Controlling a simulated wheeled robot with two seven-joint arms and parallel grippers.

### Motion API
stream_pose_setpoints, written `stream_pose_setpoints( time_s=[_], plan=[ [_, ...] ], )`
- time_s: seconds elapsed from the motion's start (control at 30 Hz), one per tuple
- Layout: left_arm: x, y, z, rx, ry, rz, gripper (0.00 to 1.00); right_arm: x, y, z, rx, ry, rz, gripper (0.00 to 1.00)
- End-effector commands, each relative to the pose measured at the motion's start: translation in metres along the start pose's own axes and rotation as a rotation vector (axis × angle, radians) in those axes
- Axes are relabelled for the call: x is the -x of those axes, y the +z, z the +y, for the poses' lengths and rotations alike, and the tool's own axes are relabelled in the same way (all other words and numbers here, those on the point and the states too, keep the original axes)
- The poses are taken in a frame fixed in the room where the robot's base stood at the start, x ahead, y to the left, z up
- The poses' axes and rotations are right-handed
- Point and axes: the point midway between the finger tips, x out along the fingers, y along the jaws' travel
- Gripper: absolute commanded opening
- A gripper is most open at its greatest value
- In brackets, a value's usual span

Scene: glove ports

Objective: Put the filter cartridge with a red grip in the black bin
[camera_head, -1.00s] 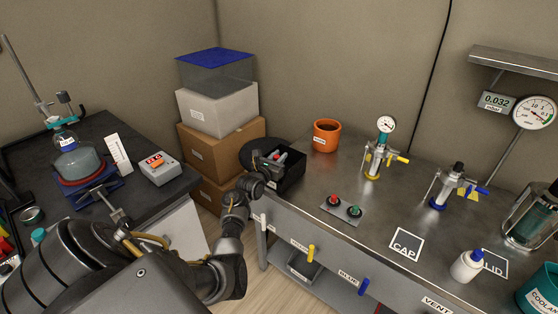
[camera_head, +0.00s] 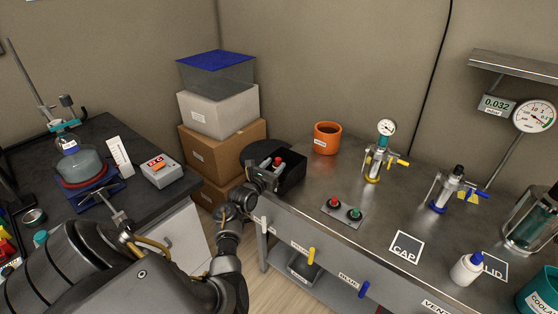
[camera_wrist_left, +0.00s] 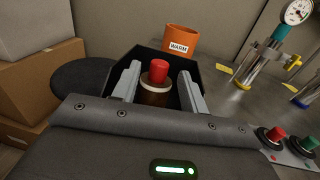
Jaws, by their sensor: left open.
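The filter cartridge has a red grip (camera_wrist_left: 158,70), a pale collar and a brown body. It shows between the fingers of my left gripper (camera_wrist_left: 159,75) in the left wrist view. The fingers stand apart on either side of it, with gaps visible. In the head view the red grip (camera_head: 278,162) shows at the black bin (camera_head: 292,176), with my left gripper (camera_head: 272,167) reaching in from the left over the bin. The bin walls surround the cartridge in the wrist view; its lower end is hidden, so I cannot tell what it rests on. My right gripper is out of view.
An orange pot (camera_head: 327,137) stands behind the bin. A button box (camera_head: 344,211) and clamped fittings (camera_head: 376,163) stand to the right on the metal bench. Stacked boxes (camera_head: 222,150) rise behind left. Bare bench lies between the bin and the fittings.

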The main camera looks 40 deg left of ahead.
Motion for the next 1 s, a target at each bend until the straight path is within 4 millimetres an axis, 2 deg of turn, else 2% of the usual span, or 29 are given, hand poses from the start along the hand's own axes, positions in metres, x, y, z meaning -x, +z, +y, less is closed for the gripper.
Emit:
stream_pose_setpoints(
  time_s=[0.03,0.2,0.4,0.57,1.0],
  plan=[
    [0.013,0.002,0.0,0.001,0.003,0.001,0.43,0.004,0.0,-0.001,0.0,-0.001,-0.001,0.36],
    [0.046,0.002,0.0,0.0,0.002,0.001,0.43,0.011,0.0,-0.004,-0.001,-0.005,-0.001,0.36],
    [0.07,0.001,0.0,0.0,0.0,0.001,0.43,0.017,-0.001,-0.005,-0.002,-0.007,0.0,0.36],
    [0.076,0.001,-0.001,-0.001,-0.001,0.001,0.43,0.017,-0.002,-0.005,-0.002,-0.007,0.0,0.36],
    [0.076,0.0,0.0,-0.001,-0.001,0.0,0.43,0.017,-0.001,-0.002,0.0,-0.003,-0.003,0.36]
  ],
)
